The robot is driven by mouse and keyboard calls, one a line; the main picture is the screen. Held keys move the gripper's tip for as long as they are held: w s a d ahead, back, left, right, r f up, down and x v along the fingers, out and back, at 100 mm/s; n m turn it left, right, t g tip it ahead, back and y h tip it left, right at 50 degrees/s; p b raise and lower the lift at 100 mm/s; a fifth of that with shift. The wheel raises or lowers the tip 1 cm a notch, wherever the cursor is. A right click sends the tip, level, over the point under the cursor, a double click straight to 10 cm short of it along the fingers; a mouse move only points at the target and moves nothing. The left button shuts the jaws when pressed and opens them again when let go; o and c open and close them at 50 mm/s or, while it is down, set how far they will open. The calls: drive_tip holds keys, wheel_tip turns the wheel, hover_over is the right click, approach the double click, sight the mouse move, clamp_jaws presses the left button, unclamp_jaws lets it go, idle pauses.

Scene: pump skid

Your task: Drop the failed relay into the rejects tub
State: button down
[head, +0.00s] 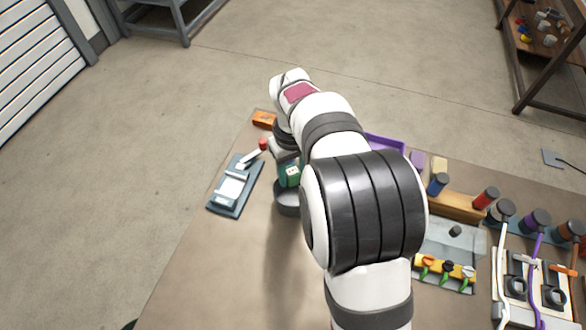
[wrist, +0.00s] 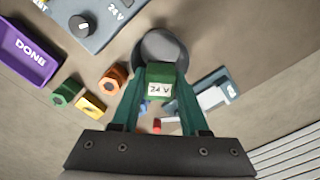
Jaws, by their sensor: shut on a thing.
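My gripper (wrist: 158,78) is shut on a green relay (wrist: 160,86) with a white label, held between its two green fingers in the wrist view. The relay (head: 292,174) also shows in the head view, partly behind my arm. A round grey tub (wrist: 160,46) lies just beyond the relay in the wrist view, and the relay overlaps its near edge. In the head view the tub (head: 287,200) is below the relay, partly hidden by my arm. How high the relay is above the tub, I cannot tell.
A lever switch unit (head: 235,186) with a red knob stands left of the tub. A purple tray marked DONE (wrist: 28,52), a panel with a knob (wrist: 98,18), and orange (wrist: 112,80), yellow (wrist: 91,105) and green (wrist: 66,93) blocks are nearby. The table front-left is clear.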

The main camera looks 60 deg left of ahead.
drive_tip(key=shift+c, duration=1.7)
unclamp_jaws()
drive_tip(key=shift+r, duration=0.1)
drive_tip(key=shift+r, duration=1.95)
